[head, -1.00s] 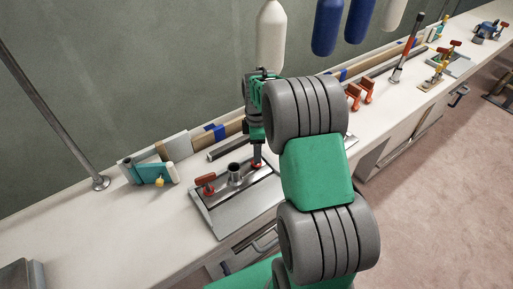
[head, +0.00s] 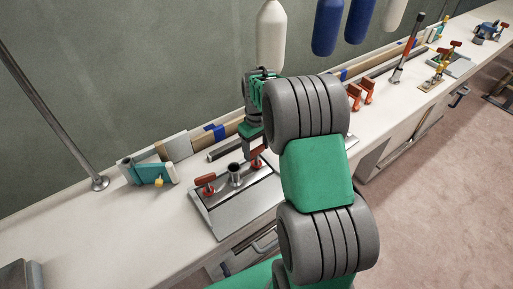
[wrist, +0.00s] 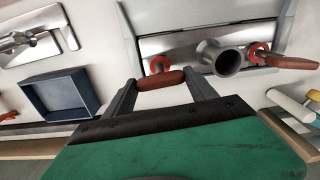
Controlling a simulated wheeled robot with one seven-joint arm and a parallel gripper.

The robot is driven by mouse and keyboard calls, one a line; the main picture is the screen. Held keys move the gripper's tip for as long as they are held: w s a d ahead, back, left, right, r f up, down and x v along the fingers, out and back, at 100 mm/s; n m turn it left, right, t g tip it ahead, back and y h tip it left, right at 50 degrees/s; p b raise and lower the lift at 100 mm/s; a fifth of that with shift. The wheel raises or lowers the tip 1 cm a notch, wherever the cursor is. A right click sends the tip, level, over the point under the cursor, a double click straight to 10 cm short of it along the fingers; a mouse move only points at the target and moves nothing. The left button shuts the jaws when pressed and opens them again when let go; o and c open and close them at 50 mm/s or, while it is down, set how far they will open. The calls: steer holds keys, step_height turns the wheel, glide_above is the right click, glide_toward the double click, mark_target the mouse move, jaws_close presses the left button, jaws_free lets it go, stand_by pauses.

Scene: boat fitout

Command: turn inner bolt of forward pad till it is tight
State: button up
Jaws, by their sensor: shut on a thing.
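The forward pad (head: 238,200) is a metal plate on the near part of the white bench, with an upright open tube (head: 235,172) in its middle. A bolt with a red handle (head: 205,183) stands on the tube's left, and another red bolt handle (head: 257,157) on its right. In the wrist view my gripper (wrist: 164,88) is shut on one red handle (wrist: 160,79), its fingers at the two ends. A red ring (wrist: 160,64) sits on the plate behind that handle. The other bolt handle (wrist: 290,62) is free, beyond the tube (wrist: 220,57). Thread depth cannot be seen.
A teal and white tool (head: 150,173) lies left of the pad. Wood strips lie along the wall behind. Orange clamps (head: 362,92) stand farther right. A metal pole (head: 95,178) rises at left. A blue tray (wrist: 60,95) shows in the wrist view.

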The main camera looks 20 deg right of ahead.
steer(key=m, duration=0.5)
steer(key=shift+w+r+m, duration=0.2)
steer(key=shift+r+m, duration=0.15)
steer(key=shift+m, duration=0.05)
steer(key=m, duration=0.5)
steer(key=shift+m, duration=0.3)
steer(key=o, duration=1.4)
steer(key=shift+s+f, duration=0.15)
steer(key=shift+f, duration=0.05)
steer(key=shift+c, duration=0.2)
step_height(320, 180, up, 8)
steer(key=shift+f+b, duration=0.1)
steer(key=shift+b, duration=0.35)
